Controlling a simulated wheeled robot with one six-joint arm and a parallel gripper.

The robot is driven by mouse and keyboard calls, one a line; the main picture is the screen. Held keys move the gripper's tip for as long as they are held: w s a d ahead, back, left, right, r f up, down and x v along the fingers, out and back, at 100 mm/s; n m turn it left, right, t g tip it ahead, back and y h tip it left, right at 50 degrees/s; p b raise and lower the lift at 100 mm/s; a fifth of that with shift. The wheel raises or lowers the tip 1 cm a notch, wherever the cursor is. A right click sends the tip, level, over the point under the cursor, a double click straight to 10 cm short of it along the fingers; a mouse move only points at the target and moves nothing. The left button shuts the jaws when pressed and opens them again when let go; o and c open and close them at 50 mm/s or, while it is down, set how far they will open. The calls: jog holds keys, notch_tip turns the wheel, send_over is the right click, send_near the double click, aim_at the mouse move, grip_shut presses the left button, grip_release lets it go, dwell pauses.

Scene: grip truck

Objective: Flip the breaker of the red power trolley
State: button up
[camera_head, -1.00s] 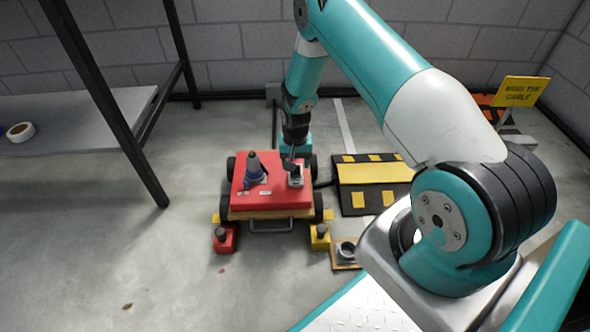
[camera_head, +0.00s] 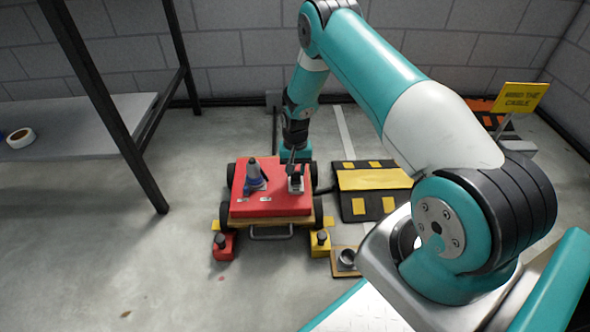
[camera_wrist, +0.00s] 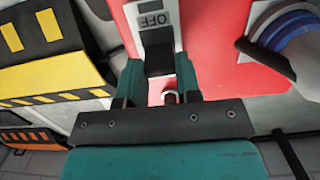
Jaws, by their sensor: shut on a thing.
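The red power trolley (camera_head: 272,206) stands on the floor on black wheels. Its breaker is a pale housing (camera_head: 296,184) on the right part of the red top. In the wrist view the breaker housing (camera_wrist: 152,14) shows the word OFF, upside down, with a dark lever (camera_wrist: 158,50) below it. My gripper (camera_wrist: 158,76) has its teal fingers on either side of this dark lever and is shut on it. In the head view my gripper (camera_head: 293,166) reaches down to the breaker from behind. The lever's exact angle is hard to tell.
A grey-blue plug-like connector (camera_head: 255,176) stands on the trolley's left part. A red block (camera_head: 223,246) and a yellow block (camera_head: 320,243) sit at its front corners. A black and yellow cable ramp (camera_head: 375,180) lies to the right. A metal bench (camera_head: 75,128) stands at left.

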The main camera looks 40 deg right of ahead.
jog(key=shift+w+d+f+g+y+b, duration=0.3)
jog(key=shift+w+g+y+b, duration=0.3)
jog(key=shift+g, duration=0.3)
jog(key=shift+r, duration=0.1)
jog(key=o, duration=0.9)
jog(key=shift+r, duration=0.1)
jog(key=p+v, duration=0.2)
jog(key=v, duration=0.3)
jog(key=p+v, duration=0.2)
jog(key=v, duration=0.4)
jog(key=p+v, duration=0.2)
jog(key=v, duration=0.4)
jog(key=shift+w+d+p, duration=0.3)
jog(key=shift+w+p, duration=0.1)
